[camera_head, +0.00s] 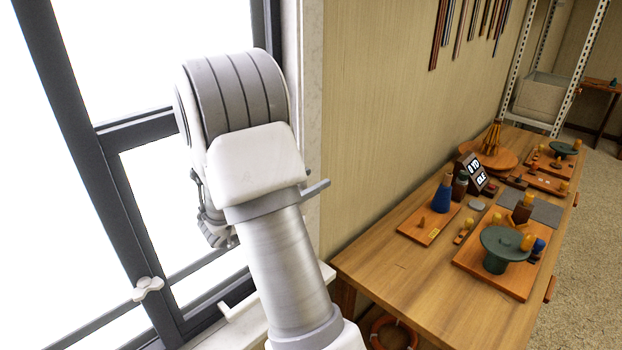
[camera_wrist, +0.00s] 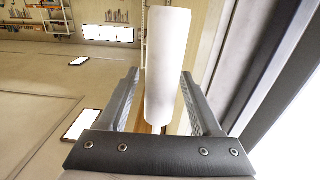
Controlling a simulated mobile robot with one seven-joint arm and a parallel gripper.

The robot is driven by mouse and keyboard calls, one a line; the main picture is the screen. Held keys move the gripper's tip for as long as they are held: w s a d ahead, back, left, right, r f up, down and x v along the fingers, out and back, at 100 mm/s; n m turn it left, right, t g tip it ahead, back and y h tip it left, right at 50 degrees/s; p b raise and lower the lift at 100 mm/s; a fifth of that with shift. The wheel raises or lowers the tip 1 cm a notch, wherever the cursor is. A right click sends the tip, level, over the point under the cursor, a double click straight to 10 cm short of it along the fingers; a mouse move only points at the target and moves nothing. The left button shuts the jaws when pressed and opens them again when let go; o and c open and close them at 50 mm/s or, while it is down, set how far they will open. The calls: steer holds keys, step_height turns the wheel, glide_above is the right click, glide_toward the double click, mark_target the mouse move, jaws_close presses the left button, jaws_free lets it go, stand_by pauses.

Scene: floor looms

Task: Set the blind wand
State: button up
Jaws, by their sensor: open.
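In the wrist view a white, smooth, upright cylinder (camera_wrist: 168,62), which looks like the blind wand, stands in the gap between the fingers of my gripper (camera_wrist: 160,76). Its upper end runs near the top of the picture and its rounded lower end shows between the fingers. The fingers are open on either side of it, with a gap visible on the left; on the right I cannot tell whether it touches. In the head view my gripper (camera_head: 217,232) is mostly hidden behind my arm at the window. The wand cannot be made out there.
The window's dark frame (camera_head: 150,128) and a white handle (camera_head: 148,289) lie close to my arm. A pale wall stands right of the window. A wooden table (camera_head: 385,262) with trays and small objects is at the right. Open floor (camera_head: 590,250) lies beyond it.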

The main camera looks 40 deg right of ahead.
steer(key=shift+d, duration=0.2)
jaws_close()
stand_by(0.3)
